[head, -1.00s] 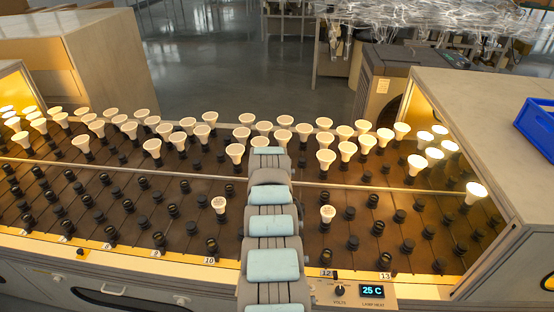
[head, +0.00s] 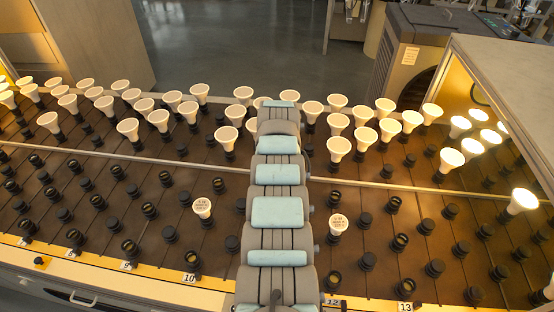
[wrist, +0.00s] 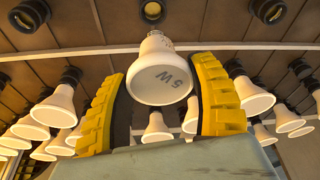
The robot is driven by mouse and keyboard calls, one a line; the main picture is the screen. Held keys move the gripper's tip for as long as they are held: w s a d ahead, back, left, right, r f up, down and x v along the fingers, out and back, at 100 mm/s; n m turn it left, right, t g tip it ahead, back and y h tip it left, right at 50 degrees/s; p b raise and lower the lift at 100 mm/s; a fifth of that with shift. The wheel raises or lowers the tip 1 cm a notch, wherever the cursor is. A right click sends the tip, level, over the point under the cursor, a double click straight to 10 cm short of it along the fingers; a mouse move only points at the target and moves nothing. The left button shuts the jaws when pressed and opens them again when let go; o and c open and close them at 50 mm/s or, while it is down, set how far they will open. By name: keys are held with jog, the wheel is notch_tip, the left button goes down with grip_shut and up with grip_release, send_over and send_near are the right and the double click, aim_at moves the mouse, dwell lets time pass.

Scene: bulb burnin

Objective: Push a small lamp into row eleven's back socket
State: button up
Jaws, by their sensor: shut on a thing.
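A white small lamp marked 5W (wrist: 160,82) sits between the yellow fingers of my gripper (wrist: 163,68) in the wrist view. My gripper is shut on it, with its face towards the camera and its narrow base pointing away. An empty dark socket (wrist: 152,11) lies just past the lamp's base, with a gap showing between them. I cannot tell which row this socket belongs to. In the head view my arm hides my gripper, the held lamp and the place between labels 10 (head: 189,278) and 12 (head: 333,301), including row eleven.
Lit lamps stand in sockets along the back, such as one left of my arm (head: 226,136). Small lamps stand nearer the front, left (head: 202,208) and right (head: 338,224) of my arm. A rail (head: 400,186) crosses the board. More lamps flank my fingers (wrist: 253,96).

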jog(key=shift+w+f, duration=0.2)
jog(key=shift+f, duration=0.25)
jog(key=shift+f+b, duration=2.3)
jog(key=shift+f, duration=0.05)
jog(key=shift+f+b, duration=1.65)
jog(key=shift+f, duration=0.35)
jog(key=o, duration=1.3)
jog(key=shift+c, duration=0.2)
jog(key=shift+r, duration=0.35)
jog(key=shift+r, duration=0.1)
jog(key=shift+v, duration=1.55)
jog(key=v, duration=0.8)
